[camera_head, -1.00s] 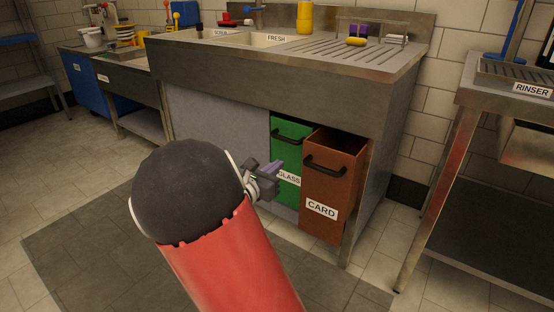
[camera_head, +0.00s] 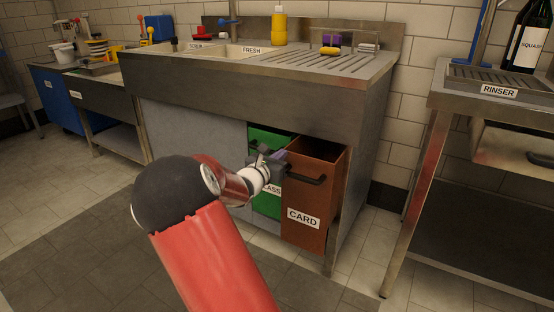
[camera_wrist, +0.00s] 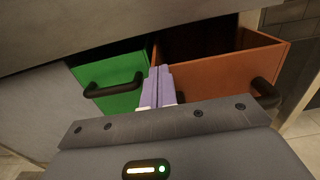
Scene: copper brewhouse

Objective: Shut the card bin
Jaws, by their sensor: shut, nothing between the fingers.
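The card bin (camera_head: 310,207) is a brown-orange drawer with a black handle and a CARD label, under the sink counter at its right end. It stands pulled out, its open top showing; it also shows in the wrist view (camera_wrist: 220,80). My gripper (camera_head: 281,156) is at the bin's front left edge, by the left end of its handle. In the wrist view its purple fingers (camera_wrist: 161,85) are together and empty, in front of the bin's left part. I cannot tell whether they touch the bin.
The green glass bin (camera_head: 266,203) sits left of the card bin, less far out; my gripper partly hides it. The steel sink counter (camera_head: 240,102) overhangs both bins. A rinser table (camera_head: 440,100) stands to the right, with free floor between.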

